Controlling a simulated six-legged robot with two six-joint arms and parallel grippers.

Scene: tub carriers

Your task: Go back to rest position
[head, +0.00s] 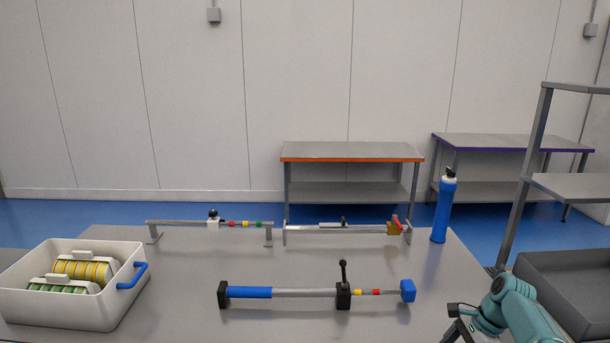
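One arm of mine, teal, comes in at the bottom right, with its gripper (459,322) low at the table's front right. Its fingers are partly cut off by the bottom edge, so I cannot tell whether it is open or shut. I see nothing held in it. My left gripper is not in view. The grey table (400,263) lies in front of me. A white tub (62,308) with a blue handle (132,276) stands at its left, holding a yellow-banded carrier (85,270) and a green-banded carrier (62,288).
A bar with blue sections (250,292) and a black lever clamp lies mid-table. Two rail stands (180,223) (335,229) stand along the back edge. A blue bottle (444,212) stands at the back right. A grey shelf (570,187) and dark bin (565,285) are at right.

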